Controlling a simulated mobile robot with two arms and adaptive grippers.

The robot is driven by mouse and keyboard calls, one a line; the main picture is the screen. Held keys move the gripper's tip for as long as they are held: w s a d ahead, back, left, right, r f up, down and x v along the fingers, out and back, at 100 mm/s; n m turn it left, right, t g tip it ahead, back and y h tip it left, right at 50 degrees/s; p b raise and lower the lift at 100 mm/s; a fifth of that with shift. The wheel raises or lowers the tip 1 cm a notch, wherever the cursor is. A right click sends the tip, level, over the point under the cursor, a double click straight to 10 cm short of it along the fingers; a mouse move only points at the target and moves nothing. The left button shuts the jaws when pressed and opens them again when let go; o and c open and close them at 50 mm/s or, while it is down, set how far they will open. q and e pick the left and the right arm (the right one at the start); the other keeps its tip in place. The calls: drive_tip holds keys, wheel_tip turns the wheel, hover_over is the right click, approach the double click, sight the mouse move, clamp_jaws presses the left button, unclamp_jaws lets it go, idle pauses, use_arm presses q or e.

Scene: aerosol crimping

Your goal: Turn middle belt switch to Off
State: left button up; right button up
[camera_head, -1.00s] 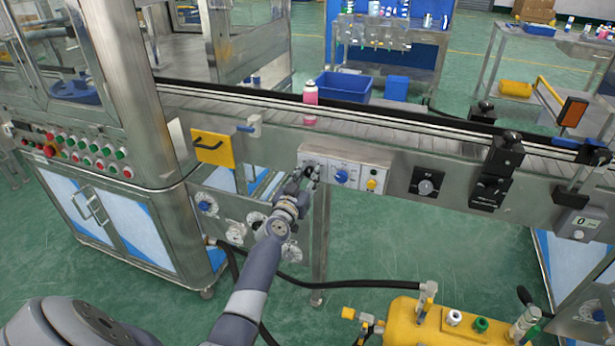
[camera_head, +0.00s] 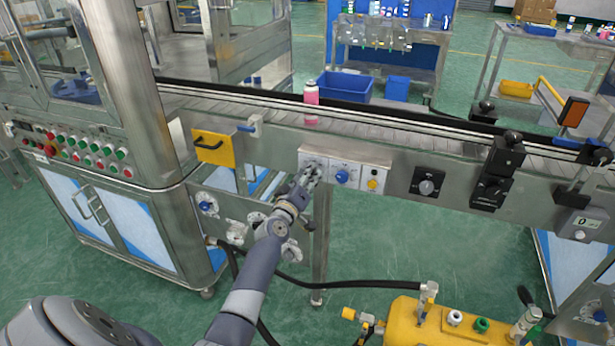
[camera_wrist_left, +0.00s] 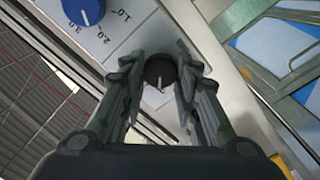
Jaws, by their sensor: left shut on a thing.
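A light control panel (camera_head: 330,164) is on the front side of the conveyor. My left gripper (camera_head: 312,172) is at the left end of this panel. In the left wrist view a black rotary switch (camera_wrist_left: 160,71) with a pale pointer line sits between the two fingers of my left gripper (camera_wrist_left: 160,62). The fingers are shut on it. The head view hides this switch behind the gripper, and its position labels cannot be read. A blue dial (camera_head: 341,177) is just right of it, also in the left wrist view (camera_wrist_left: 84,9). My right gripper is not in view.
A pink can (camera_head: 311,97) stands on the conveyor (camera_head: 400,132) above the panel. A yellow button (camera_head: 373,184) and a black knob box (camera_head: 427,184) are to the right. A yellow machine (camera_head: 420,325) stands on the floor below.

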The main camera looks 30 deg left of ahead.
use_arm(q)
drive_tip(key=shift+n, duration=0.5)
drive_tip(key=o, duration=1.1)
drive_tip(key=shift+c, duration=0.2)
drive_tip(key=shift+s, duration=0.1)
drive_tip(key=v, duration=1.2)
drive_tip(key=shift+f, duration=0.1)
